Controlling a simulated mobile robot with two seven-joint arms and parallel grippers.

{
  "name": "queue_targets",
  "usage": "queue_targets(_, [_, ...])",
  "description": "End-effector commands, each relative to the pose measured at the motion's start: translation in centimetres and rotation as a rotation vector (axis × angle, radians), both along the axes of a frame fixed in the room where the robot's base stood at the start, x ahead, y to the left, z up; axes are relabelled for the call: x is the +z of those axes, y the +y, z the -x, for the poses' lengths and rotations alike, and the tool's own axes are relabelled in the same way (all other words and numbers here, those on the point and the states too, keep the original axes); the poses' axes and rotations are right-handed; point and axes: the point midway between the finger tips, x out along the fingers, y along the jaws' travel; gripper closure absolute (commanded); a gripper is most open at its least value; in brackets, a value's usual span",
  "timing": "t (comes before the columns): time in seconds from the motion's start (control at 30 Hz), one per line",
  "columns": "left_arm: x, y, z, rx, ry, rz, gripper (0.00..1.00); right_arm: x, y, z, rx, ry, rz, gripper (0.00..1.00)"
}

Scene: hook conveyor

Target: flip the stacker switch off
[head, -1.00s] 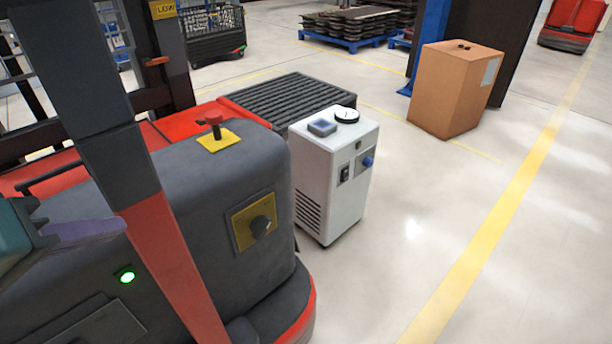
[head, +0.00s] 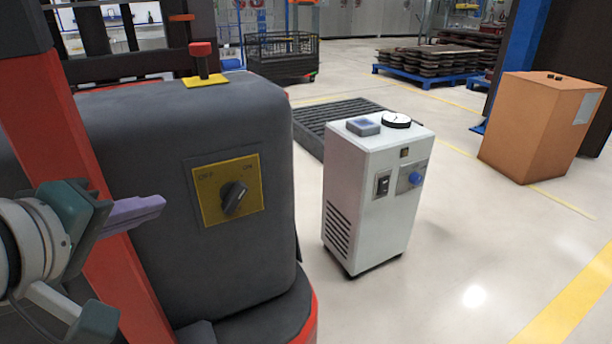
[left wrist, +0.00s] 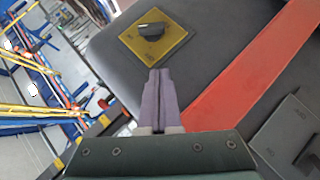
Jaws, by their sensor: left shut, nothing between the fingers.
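The stacker switch (head: 233,197) is a black rotary knob on a yellow plate (head: 210,212) marked OFF at left and ON at right. The plate is on the dark grey stacker body (head: 250,265). The knob is slanted, its upper end leaning toward ON. My left gripper (head: 160,203) is shut and empty, left of the plate and apart from the knob in the head view. In the left wrist view its purple fingers (left wrist: 157,76) are together, pointing toward the plate (left wrist: 172,38), with the knob (left wrist: 153,30) just beyond the tips. My right gripper is not in view.
A red sloping bar (head: 65,150) is close by my left gripper. A white cabinet (head: 370,190) stands right of the stacker, and a cardboard box (head: 535,130) farther right. The floor between them is clear.

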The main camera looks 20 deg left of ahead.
Motion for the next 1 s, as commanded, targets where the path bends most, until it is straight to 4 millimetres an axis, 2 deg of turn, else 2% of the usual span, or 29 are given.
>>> queue_targets(0.23, [0.0,0.0,-0.1,-0.001,0.001,0.0,1.0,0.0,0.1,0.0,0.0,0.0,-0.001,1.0])
queue_targets(0.37, [-0.5,0.1,-0.8,-0.001,0.001,0.0,1.0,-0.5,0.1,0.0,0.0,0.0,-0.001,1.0])
queue_targets(0.83, [-5.0,1.9,-9.0,-0.002,-0.001,-0.003,1.0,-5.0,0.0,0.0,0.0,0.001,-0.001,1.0])
queue_targets(1.0, [-6.6,0.5,-10.3,-0.002,0.001,0.001,1.0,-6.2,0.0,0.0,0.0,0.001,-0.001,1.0])
